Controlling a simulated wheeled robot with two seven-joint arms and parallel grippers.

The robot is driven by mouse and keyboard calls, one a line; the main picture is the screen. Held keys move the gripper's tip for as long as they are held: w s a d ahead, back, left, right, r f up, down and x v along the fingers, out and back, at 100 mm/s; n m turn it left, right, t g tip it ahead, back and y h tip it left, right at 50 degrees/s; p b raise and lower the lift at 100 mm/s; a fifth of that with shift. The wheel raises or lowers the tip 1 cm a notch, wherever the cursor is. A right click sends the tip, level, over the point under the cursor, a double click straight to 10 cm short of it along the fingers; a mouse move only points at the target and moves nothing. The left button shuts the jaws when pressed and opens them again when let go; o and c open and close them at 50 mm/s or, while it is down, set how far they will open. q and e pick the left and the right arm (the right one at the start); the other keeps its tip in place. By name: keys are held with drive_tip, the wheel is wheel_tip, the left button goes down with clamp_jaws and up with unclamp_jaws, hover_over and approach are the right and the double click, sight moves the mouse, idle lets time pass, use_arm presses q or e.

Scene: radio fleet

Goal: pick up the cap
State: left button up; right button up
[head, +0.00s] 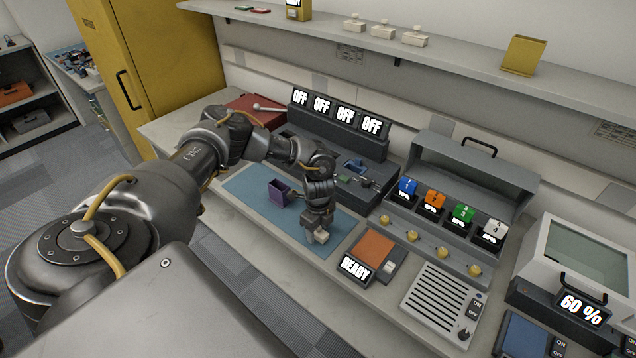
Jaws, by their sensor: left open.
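My left gripper (317,230) points down over the right part of the blue mat (240,183) on the bench, and its jaws are open. A small pale block (321,237) shows right at its fingertips; it may be the cap, but the gripper hides part of it. I cannot tell whether the fingers touch it. A purple open-topped box (279,192) stands on the mat, left of the gripper. My right gripper is out of the picture.
Right of the mat lie an orange pad with a READY display (356,268) and a speaker panel (441,298). Behind are a dark unit with OFF displays (338,142) and a grey open case (455,165) with several coloured blocks. A wall shelf (470,62) runs above.

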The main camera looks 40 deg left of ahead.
use_arm(q)
drive_tip(key=c, duration=1)
drive_tip(key=shift+r, duration=0.1)
